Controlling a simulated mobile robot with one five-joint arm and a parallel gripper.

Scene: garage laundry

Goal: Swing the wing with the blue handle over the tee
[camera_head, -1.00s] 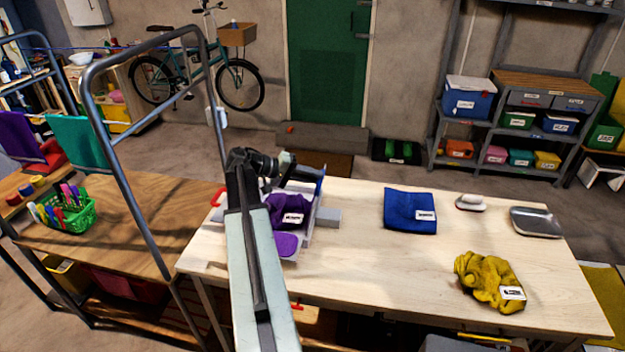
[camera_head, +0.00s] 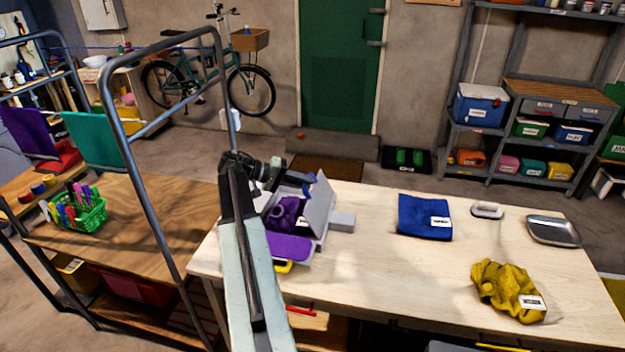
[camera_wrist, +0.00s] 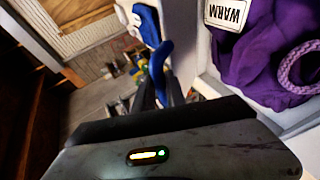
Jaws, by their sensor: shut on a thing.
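The purple tee (camera_head: 284,212) lies bunched on the grey folding board (camera_head: 268,258) at the left of the pale table. In the wrist view the tee (camera_wrist: 265,60) shows a white "WARM" label. The wing with the blue handle (camera_head: 318,208) is the grey right-hand panel, tilted up beside the tee. My gripper (camera_head: 285,181) is shut on the blue handle (camera_wrist: 157,66) at the wing's far edge. The front wing carries a purple piece (camera_head: 290,248) and a yellow handle (camera_head: 283,267). My arm hides the board's left part.
A grey block (camera_head: 342,222) is right of the board. A blue folded cloth (camera_head: 425,216), a yellow cloth (camera_head: 507,290), a white-handled item (camera_head: 487,210) and a metal tray (camera_head: 553,231) lie further right. A metal frame (camera_head: 135,150) stands left. Bare table separates these things.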

